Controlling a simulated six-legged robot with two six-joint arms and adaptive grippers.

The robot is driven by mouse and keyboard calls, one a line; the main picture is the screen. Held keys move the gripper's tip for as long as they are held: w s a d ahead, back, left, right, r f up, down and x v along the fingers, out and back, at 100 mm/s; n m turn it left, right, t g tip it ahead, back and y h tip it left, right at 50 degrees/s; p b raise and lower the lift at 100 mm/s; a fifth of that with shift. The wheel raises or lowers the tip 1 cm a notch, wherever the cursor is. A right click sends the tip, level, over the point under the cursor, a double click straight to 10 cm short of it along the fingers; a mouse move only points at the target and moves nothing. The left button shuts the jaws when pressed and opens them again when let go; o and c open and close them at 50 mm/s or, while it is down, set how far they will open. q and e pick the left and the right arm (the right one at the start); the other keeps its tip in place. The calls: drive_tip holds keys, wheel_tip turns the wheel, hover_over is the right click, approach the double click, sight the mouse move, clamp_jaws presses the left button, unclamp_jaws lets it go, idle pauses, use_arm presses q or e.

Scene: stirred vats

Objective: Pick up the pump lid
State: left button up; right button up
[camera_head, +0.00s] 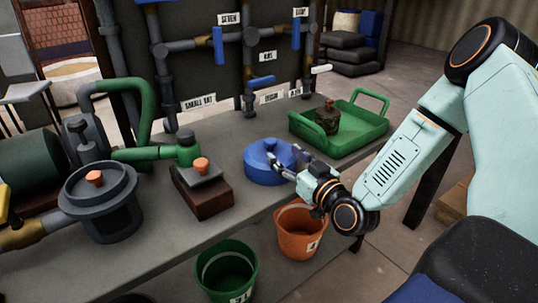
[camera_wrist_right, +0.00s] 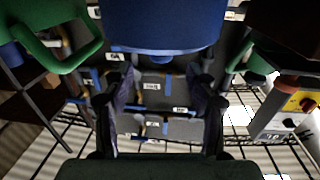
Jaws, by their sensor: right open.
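A dark grey round lid with an orange knob (camera_head: 95,178) sits on the grey pump body (camera_head: 112,222) at the left of the bench. A blue round lidded vessel (camera_head: 264,172) stands near the bench's front edge, right of the middle. My right gripper (camera_head: 286,162) is open and empty, with its fingers close to the right side of the blue vessel; I cannot tell whether they touch it. In the right wrist view the blue vessel (camera_wrist_right: 165,30) fills the top middle, beyond the open fingers (camera_wrist_right: 161,82). My left gripper is not in view.
A green tray (camera_head: 345,148) holding a dark object with a brown knob stands behind. A small block with an orange knob (camera_head: 202,185) sits between pump and vessel. Green (camera_head: 228,283) and orange (camera_head: 298,243) buckets stand below the front edge. Pipes and valves line the back.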

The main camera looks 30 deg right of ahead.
sight(274, 146)
drive_tip(key=shift+w+a, duration=0.1)
drive_tip(key=shift+w, duration=0.35)
drive_tip(key=w+b, duration=0.3)
drive_tip(key=w, duration=0.1)
drive_tip(key=shift+w+f, duration=0.15)
drive_tip(key=shift+f, duration=0.05)
drive_tip(key=shift+w, duration=0.4)
drive_tip(key=shift+r, duration=0.1)
drive_tip(key=shift+s, duration=0.1)
drive_tip(key=c, duration=0.4)
clamp_jaws()
